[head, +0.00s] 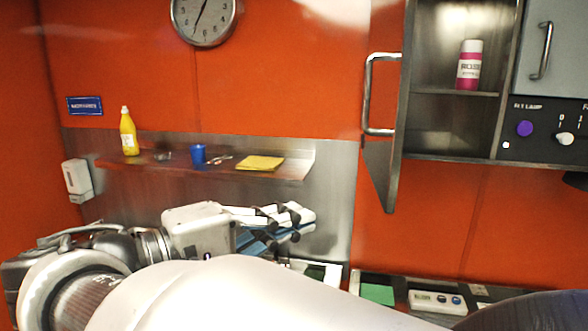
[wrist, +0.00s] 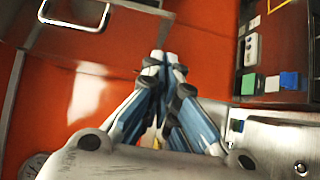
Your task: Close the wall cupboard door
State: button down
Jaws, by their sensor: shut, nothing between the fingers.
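The wall cupboard (head: 455,125) hangs at the upper right in the head view. Its steel door (head: 382,170) stands open and shows nearly edge-on at the cupboard's left side. The door's bar handle (head: 370,95) sticks out to the left. The handle also shows at the top left in the wrist view (wrist: 76,22). My gripper (head: 310,215) is shut and empty, below and left of the door and apart from it. In the wrist view its fingers (wrist: 163,58) come together in the middle, to the right of and below the handle.
A pink and white bottle (head: 469,65) stands inside the cupboard. A closed grey door (head: 560,50) and a control panel (head: 545,128) are to its right. A wall shelf (head: 215,166) holds a yellow bottle (head: 128,132), a blue cup (head: 198,154) and a yellow cloth (head: 260,163).

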jog(key=a+r, duration=0.1)
send_near(383, 186)
jog(key=x, duration=0.4)
jog(key=shift+d+t+p, duration=0.15)
jog(key=shift+t+p, duration=0.15)
jog(key=shift+p, duration=0.2)
jog(key=shift+w, duration=0.1)
jog(key=shift+f, duration=0.1)
jog(key=shift+d, duration=0.15)
